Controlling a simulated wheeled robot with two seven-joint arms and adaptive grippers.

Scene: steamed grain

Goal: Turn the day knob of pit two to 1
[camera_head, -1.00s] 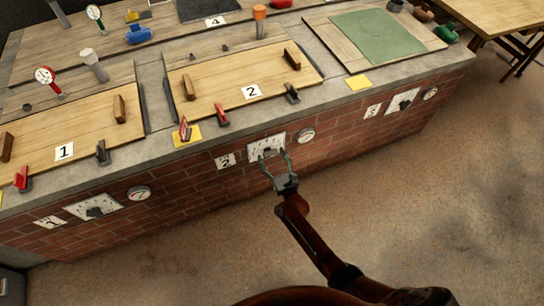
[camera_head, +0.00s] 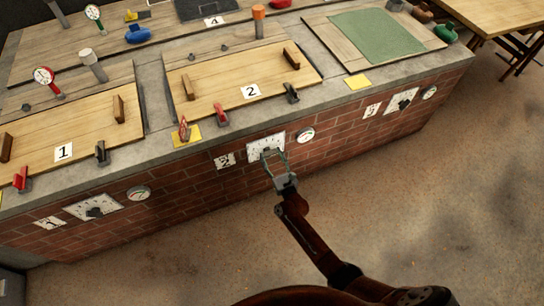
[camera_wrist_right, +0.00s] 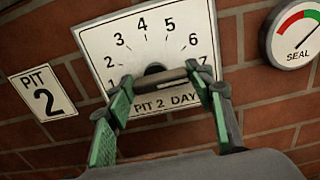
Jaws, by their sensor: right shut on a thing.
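The pit two day dial (camera_head: 262,143) is a white plate on the brick front of the pit bench. It fills the middle of the right wrist view, numbered 1 to 7 and lettered "PIT 2 DAY" (camera_wrist_right: 170,103). Its dark day knob (camera_wrist_right: 155,70) sits at the plate's centre, with a bar-like grip across it. My right gripper (camera_head: 274,154) is shut on this knob. In the wrist view its green-padded fingers (camera_wrist_right: 162,84) press the bar's two ends. The bar lies slightly tilted, right end higher. Which number the knob points at is hard to tell. My left gripper is out of view.
A "PIT 2" sign (camera_wrist_right: 43,93) is left of the dial and a round seal gauge (camera_wrist_right: 296,32) right of it. Above is the bench top with wooden lid 2 (camera_head: 215,98) and a red clamp (camera_head: 221,115). The floor in front (camera_head: 440,200) is clear.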

